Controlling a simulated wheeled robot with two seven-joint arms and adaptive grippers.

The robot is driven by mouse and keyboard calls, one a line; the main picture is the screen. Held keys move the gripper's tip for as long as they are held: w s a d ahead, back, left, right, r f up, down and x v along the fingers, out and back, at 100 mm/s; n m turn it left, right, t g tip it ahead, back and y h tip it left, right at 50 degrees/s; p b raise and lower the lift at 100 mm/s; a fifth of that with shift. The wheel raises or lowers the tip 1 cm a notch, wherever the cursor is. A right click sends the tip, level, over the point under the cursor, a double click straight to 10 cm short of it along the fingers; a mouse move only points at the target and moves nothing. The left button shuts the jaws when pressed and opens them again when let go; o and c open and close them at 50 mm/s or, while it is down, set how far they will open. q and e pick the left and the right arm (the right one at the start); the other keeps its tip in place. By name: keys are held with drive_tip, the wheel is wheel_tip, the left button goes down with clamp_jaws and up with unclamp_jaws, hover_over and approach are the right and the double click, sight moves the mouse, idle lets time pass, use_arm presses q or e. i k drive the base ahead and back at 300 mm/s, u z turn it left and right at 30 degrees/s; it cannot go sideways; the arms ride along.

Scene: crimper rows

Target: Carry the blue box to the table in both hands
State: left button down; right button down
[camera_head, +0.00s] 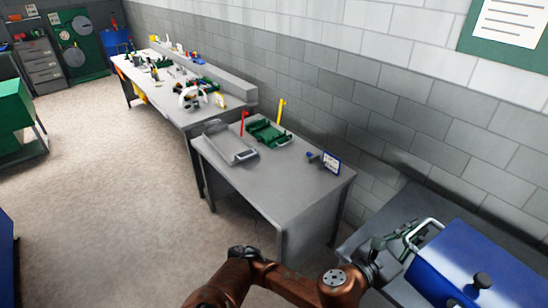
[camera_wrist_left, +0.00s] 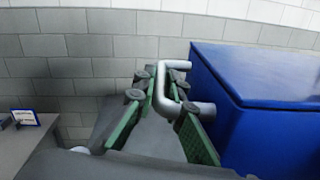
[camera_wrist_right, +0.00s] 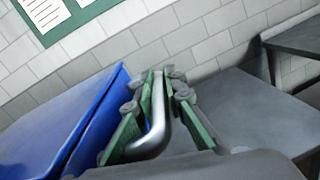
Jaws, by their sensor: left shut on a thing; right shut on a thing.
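The blue box (camera_head: 490,262) is at the lower right of the head view, at a grey bench (camera_head: 372,232); I cannot tell whether it rests on it or is just above. It has a lid with a dark knob and metal handles on its sides. My left gripper (camera_head: 405,240) is shut on the left handle; the left wrist view shows its green pads around the metal bar (camera_wrist_left: 197,108). My right gripper (camera_wrist_right: 158,90) is shut on the other handle (camera_wrist_right: 155,132); it is outside the head view. A grey table (camera_head: 285,188) stands left of the box.
The table holds a grey tray (camera_head: 229,147), a green rack (camera_head: 266,133) and a small sign (camera_head: 331,163); its front part is bare. A longer cluttered bench (camera_head: 190,115) lies beyond. A block wall runs behind. The floor (camera_head: 110,210) at left is open.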

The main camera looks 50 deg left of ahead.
sight(280, 183)
drive_tip(key=z, duration=2.3)
drive_tip(key=k, duration=2.8)
drive_tip(key=u, duration=1)
